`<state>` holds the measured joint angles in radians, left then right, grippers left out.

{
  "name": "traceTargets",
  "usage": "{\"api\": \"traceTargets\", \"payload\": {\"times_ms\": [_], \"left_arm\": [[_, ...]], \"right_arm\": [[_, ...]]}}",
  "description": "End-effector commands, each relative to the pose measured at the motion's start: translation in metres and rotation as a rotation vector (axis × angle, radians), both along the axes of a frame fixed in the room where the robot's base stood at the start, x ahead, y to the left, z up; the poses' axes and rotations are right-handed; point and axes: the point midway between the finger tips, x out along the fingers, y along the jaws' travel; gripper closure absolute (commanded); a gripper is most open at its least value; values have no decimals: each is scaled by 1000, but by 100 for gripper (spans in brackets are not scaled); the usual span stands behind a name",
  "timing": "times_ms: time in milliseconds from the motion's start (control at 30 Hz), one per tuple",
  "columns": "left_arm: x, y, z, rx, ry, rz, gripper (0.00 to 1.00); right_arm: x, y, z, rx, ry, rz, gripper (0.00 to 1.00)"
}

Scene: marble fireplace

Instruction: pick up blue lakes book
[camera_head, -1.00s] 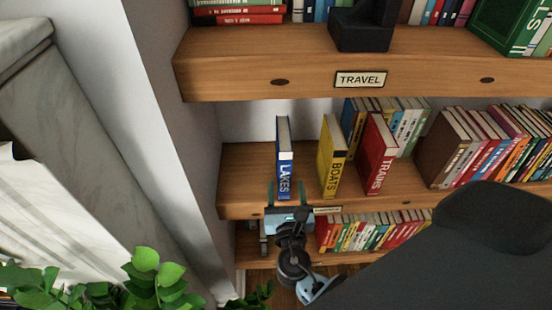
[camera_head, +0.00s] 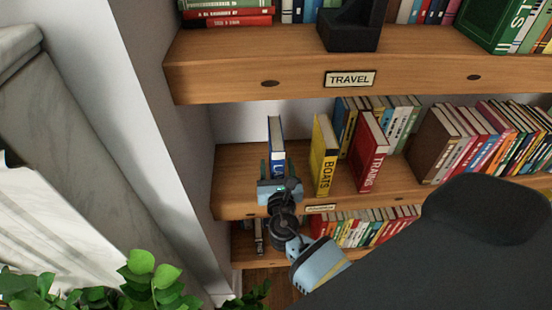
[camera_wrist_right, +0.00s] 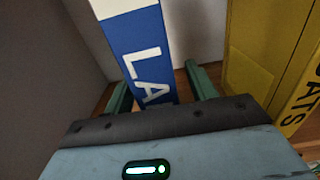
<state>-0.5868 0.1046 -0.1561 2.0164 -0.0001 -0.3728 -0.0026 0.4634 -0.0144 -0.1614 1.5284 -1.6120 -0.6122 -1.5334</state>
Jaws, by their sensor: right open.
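The blue lakes book (camera_head: 277,140) stands upright on the middle shelf, and the gripper hides the lower part of its spine in the head view. In the right wrist view the blue spine (camera_wrist_right: 143,55) with white letters "LA" fills the space ahead of the gripper. My right gripper (camera_head: 277,168) is open, with its green fingers on either side of the book's lower spine. In the wrist view the fingers (camera_wrist_right: 158,88) show a gap to the book, wider on the right. My left gripper is not in view.
The yellow boats book (camera_head: 323,155) stands just right of the lakes book, and the red trains book (camera_head: 368,152) leans beyond it. The shelf (camera_head: 235,180) is bare to the left. The travel shelf (camera_head: 220,75) overhangs above.

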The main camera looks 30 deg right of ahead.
Motion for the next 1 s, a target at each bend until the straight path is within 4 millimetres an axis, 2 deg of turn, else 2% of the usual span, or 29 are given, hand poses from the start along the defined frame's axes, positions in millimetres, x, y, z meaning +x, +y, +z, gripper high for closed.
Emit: {"api": "traceTargets", "payload": {"times_ms": [133,533,1000], "left_arm": [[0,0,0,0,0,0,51],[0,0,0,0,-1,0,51],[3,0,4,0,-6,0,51]], "right_arm": [[0,0,0,0,0,0,46],[0,0,0,-1,0,0,99],[1,0,6,-3,-5,0,100]]}}
